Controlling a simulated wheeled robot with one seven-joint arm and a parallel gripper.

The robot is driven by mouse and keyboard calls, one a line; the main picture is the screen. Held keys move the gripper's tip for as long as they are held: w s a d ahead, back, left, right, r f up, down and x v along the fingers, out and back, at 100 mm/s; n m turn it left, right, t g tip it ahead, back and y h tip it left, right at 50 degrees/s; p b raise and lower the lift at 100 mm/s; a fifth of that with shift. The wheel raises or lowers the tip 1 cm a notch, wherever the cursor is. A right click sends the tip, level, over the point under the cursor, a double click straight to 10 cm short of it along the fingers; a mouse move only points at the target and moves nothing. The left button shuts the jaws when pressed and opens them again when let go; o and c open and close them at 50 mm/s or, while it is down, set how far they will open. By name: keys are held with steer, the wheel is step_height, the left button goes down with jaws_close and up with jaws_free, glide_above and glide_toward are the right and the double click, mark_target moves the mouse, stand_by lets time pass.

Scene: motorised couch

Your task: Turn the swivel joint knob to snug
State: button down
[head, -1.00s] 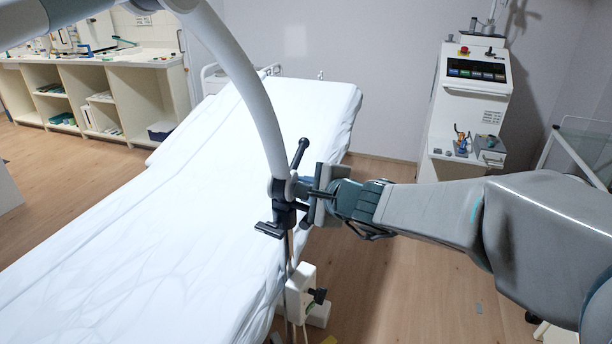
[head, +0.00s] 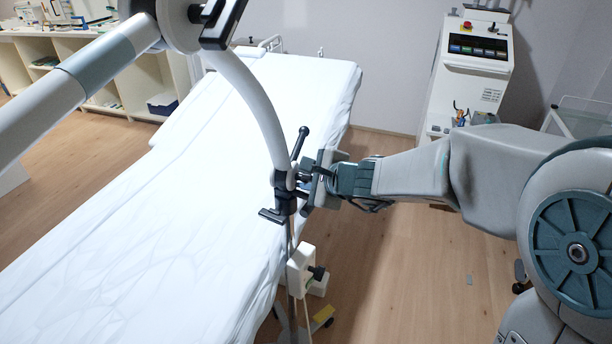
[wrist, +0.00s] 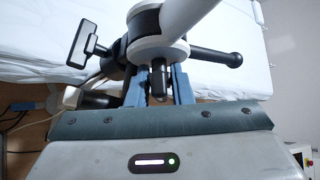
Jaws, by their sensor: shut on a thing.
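The swivel joint (head: 284,190) is a black and white clamp at the lower end of the curved white arm (head: 258,105), beside the couch edge. It also shows in the wrist view (wrist: 160,47). A black lever (head: 300,143) rises from it, and a black T-handle (head: 271,215) sticks out low on its left. My gripper (head: 308,187) reaches the joint from the right. In the wrist view its blue fingers (wrist: 158,88) are shut on a small black knob (wrist: 158,72), one on each side. The fingers hide part of the knob, and no setting mark is readable.
The white-sheeted couch (head: 170,210) lies left of the joint. A white clamp block (head: 300,272) with a black knob sits below on the pole. A control cabinet (head: 470,75) stands at back right. The floor (head: 420,280) below my arm is mostly clear.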

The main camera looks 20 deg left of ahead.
steer(key=c, duration=1.6)
jaws_free()
steer(key=shift+o, duration=0.2)
steer(key=p+v, duration=0.2)
steer(key=v, duration=1.2)
steer(key=s+d+f+n+g+h, duration=0.2)
steer(key=s+d+n+h, duration=0.3)
steer(key=d, duration=0.5)
steer(key=s+d+f+n+g+h, duration=0.2)
steer(key=s+d+f+n+h, duration=0.2)
steer(key=s+d+n, duration=0.3)
steer(key=d+f+n, duration=0.1)
steer(key=d+n, duration=0.1)
steer(key=d, duration=0.1)
steer(key=shift+s+f+h, duration=0.25)
steer(key=shift+h, duration=0.15)
